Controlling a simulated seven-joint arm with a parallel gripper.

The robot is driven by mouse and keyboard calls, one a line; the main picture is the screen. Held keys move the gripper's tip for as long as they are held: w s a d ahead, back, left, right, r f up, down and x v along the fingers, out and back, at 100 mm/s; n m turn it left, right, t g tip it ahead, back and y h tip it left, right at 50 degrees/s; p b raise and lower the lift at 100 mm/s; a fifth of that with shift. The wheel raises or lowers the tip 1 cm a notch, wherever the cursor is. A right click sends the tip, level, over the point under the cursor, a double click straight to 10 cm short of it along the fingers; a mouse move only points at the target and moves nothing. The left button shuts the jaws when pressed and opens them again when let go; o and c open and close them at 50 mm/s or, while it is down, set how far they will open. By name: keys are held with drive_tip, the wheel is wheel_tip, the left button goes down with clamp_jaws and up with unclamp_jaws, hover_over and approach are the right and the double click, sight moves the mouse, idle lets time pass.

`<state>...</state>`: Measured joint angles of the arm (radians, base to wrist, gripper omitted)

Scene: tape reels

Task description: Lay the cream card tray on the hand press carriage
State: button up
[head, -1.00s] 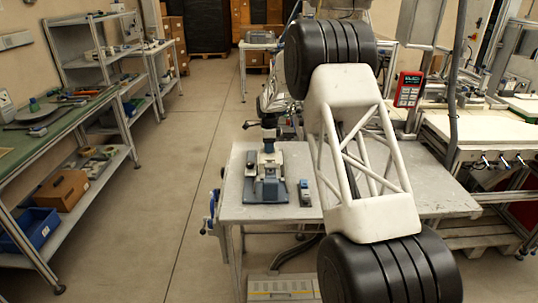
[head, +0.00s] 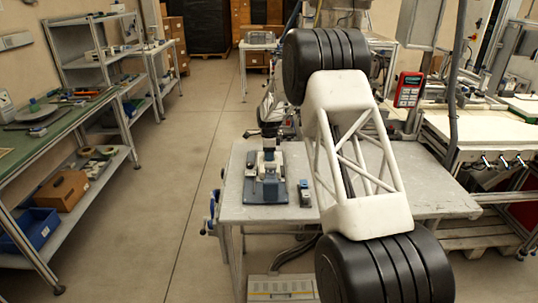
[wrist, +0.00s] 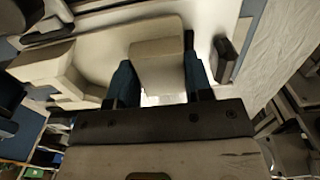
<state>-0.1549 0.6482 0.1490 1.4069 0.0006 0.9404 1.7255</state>
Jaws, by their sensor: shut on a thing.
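The hand press (head: 268,188) stands on the grey worktable, with a blue base and a paler upright body. The dark end of my arm is right above it in the head view, and the fingers are too small there to make out. In the wrist view my gripper (wrist: 160,88) has its two dark blue fingers shut on a cream block-like piece, which looks like the cream card tray (wrist: 158,62). A larger cream shape lies just beyond it, and I cannot tell whether they touch. The press carriage cannot be clearly picked out.
The grey worktable (head: 240,206) has a small blue-grey item (head: 304,193) right of the press. My large arm links cover the table's middle. A shelf bench (head: 60,125) stands at the left, and a red handheld unit (head: 408,90) hangs at the right.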

drive_tip(key=shift+f, duration=0.1)
drive_tip(key=o, duration=1)
drive_tip(key=shift+r, duration=6.1)
